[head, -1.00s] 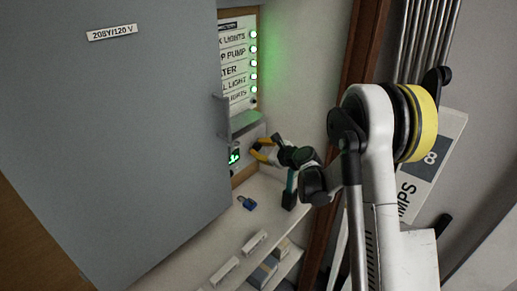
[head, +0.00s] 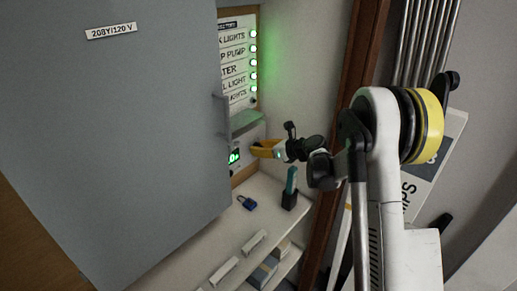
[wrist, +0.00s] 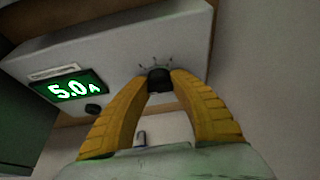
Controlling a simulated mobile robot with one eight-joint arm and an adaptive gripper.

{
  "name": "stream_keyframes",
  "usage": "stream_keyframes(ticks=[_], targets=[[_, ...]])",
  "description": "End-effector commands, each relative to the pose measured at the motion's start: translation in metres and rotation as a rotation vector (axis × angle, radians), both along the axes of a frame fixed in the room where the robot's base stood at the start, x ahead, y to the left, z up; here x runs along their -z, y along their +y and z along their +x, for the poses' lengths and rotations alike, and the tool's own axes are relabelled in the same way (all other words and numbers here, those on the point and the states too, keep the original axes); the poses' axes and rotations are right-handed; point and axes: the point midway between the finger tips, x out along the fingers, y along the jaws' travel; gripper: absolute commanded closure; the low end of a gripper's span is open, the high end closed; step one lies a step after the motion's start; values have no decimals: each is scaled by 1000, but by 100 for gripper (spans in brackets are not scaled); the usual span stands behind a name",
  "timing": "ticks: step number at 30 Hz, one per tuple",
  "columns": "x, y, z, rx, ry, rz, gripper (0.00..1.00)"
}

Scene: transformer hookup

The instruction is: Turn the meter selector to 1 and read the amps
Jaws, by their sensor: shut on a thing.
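The meter is a pale box; in the wrist view (wrist: 120,45) its green-lit display (wrist: 72,90) reads 5.0 A. The black selector knob (wrist: 159,79) sits on its front, with small tick marks above it; the numbers by the marks are too small to read. My gripper (wrist: 160,84) has its yellow fingers on either side of the knob and is shut on it. In the head view my gripper (head: 256,150) reaches the meter from the right. There the display (head: 234,157) is partly hidden by the grey door.
A large grey door (head: 110,130) stands left of the meter. Below are a shelf with a blue padlock (head: 247,202) and a teal-handled thing (head: 291,180) in a black holder. A panel directory (head: 235,60) with green lights hangs above. A second black knob (wrist: 92,108) is below the display.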

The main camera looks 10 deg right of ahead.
Motion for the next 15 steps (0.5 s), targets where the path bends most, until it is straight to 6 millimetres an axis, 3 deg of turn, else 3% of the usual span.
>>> stream_keyframes(ticks=[15], targets=[[0, 0, 0, 0, 96, 132, 100]])
